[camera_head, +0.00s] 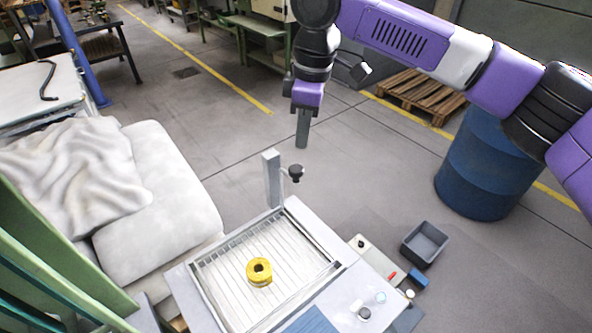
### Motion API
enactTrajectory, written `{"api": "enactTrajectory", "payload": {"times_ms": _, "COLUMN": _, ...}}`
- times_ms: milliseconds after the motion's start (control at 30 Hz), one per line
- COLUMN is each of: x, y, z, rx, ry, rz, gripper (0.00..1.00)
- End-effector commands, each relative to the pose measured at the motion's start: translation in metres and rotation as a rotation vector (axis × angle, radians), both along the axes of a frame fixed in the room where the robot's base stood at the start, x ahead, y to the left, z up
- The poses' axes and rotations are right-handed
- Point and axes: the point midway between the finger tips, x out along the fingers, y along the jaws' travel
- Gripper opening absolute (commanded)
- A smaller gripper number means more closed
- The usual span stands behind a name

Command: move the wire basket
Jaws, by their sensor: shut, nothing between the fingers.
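A shallow wire basket or rack (215,283) with parallel light wires and a metal frame lies on the pale work table at the lower centre. A yellow ring-shaped part (259,271) sits on its wires. My gripper (302,144) points downward in the air, above and beyond the table's far edge in the picture. Its fingers are shut with nothing between them, and it appears apart from the basket.
A grey post (271,180) with a black knob stands at the table's far corner. Small items, including a clear cup (380,297), lie at the right. A grey bin (425,244), blue barrel (490,165) and wooden pallet (420,95) stand right. A cushioned seat (160,190) is left.

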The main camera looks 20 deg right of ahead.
Motion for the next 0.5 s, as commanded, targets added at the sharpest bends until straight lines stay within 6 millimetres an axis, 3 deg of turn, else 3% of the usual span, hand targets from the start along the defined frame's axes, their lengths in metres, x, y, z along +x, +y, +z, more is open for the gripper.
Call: {"api": "enactTrajectory", "payload": {"times_ms": 500, "x": 0.0002, "y": -0.0005, "z": -0.0054, "rx": -0.003, "ry": 0.001, "rz": 0.000, "gripper": 0.00}}
